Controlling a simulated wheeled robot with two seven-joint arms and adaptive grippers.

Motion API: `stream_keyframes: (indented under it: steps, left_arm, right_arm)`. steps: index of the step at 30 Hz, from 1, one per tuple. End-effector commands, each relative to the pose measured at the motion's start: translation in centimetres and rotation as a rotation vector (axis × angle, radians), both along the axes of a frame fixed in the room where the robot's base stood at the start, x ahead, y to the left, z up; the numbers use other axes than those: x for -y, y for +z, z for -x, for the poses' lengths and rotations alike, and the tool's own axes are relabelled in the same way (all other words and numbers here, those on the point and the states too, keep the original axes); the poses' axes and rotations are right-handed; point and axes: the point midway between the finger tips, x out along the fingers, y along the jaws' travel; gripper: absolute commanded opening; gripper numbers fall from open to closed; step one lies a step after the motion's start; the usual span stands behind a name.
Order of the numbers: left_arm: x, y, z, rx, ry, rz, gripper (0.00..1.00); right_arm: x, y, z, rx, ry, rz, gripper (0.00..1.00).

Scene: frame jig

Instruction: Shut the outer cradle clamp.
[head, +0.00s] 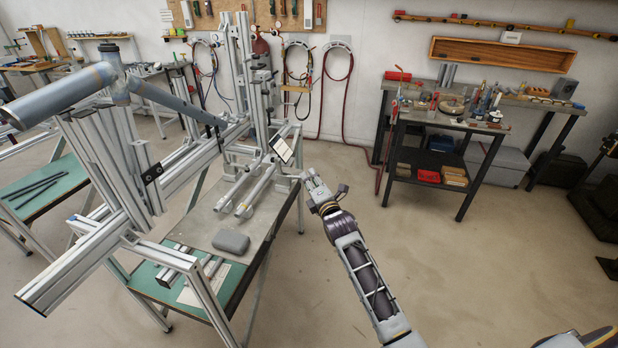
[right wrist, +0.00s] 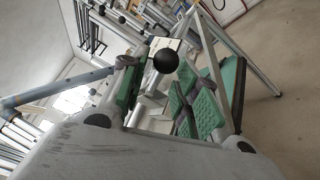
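My right gripper (head: 316,186) is in the head view, right of the jig bench and near its right edge. In the right wrist view its green-padded fingers (right wrist: 166,88) stand apart. A black ball knob (right wrist: 165,61) shows between and beyond the fingers; I see no grip on it. I cannot tell for sure whether this knob belongs to the outer cradle clamp, and the clamp's own position is not clear. A blue-grey tube frame (head: 172,100) rests on the aluminium jig (head: 100,160) at the left. My left gripper is not in view.
A grey plate on the bench (head: 205,222) carries a grey case (head: 231,242). A tilted white panel (head: 283,149) stands near my right gripper. A dark workbench with tools (head: 455,125) is at the back right.

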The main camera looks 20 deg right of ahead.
Motion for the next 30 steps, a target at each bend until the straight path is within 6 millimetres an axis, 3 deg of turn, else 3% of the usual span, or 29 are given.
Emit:
stream_keyframes:
  steps: [9, 21, 29, 30]
  left_arm:
    - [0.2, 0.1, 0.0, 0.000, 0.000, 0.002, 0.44]
    - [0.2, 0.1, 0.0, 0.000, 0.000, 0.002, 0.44]
    - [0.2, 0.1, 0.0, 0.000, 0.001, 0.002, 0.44]
    - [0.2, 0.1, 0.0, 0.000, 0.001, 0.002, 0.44]
  right_arm:
    - [-0.1, 0.0, -2.0, 0.000, 0.000, 0.000, 0.31]
    - [-0.1, 0.0, -2.2, 0.000, 0.000, 0.000, 0.31]
    - [-0.1, 0.0, -2.2, 0.000, 0.000, 0.000, 0.00]
    - [-0.2, 0.0, -2.2, 0.000, 0.000, 0.000, 0.00]
